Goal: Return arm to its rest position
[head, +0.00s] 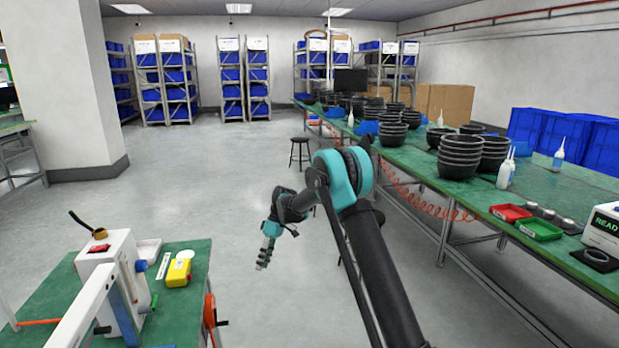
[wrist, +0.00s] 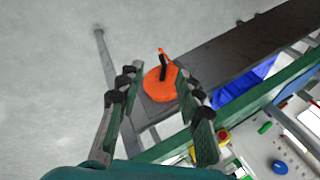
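My arm rises from the lower right of the head view, bends at a teal elbow joint, and reaches left over the open aisle. My gripper (head: 265,257) hangs fingers down above the floor, between the small green bench at left and the long green table at right. In the wrist view my gripper (wrist: 160,77) shows two fingers apart with nothing between them. An orange round part with a handle (wrist: 158,88) lies beyond the fingers, apart from them.
The small bench (head: 196,268) holds a white machine (head: 103,262) and a yellow box (head: 179,272). The long table (head: 405,157) carries black bowls (head: 459,157), bottles, and red (head: 510,213) and green (head: 539,230) trays. A stool (head: 299,151) stands behind. The aisle floor (head: 225,170) is clear.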

